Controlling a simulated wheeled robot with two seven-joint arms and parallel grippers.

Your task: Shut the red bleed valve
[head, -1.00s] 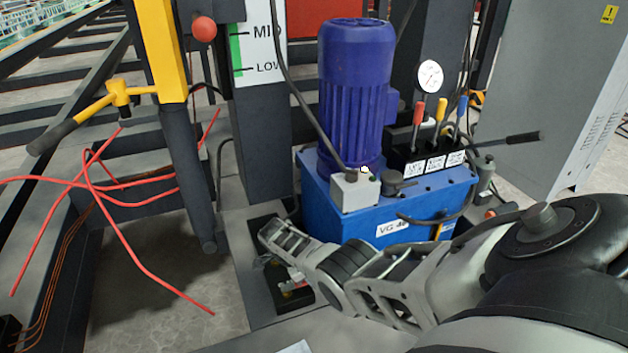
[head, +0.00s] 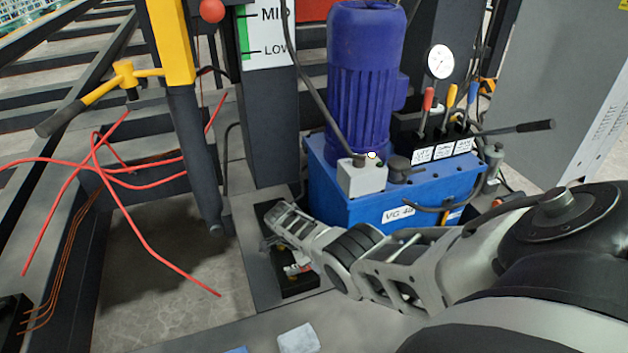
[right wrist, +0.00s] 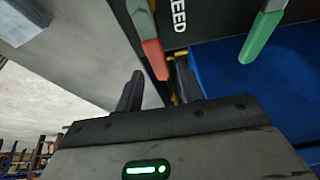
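In the right wrist view, the red valve handle (right wrist: 148,45) hangs beside a black plate lettered "EED", the rest cut off. Its lower end lies between the fingertips of my right gripper (right wrist: 160,85). The fingers are apart, with a gap to the left of the handle; whether the right finger touches it I cannot tell. In the head view my right arm reaches from the right to a black block (head: 300,284) on the floor plate, hiding most of it and the valve. My left gripper is not in view.
A green handle (right wrist: 262,35) is close to the right of the red one. The blue power unit (head: 345,207) with motor (head: 365,75) and levers stands just behind my arm.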

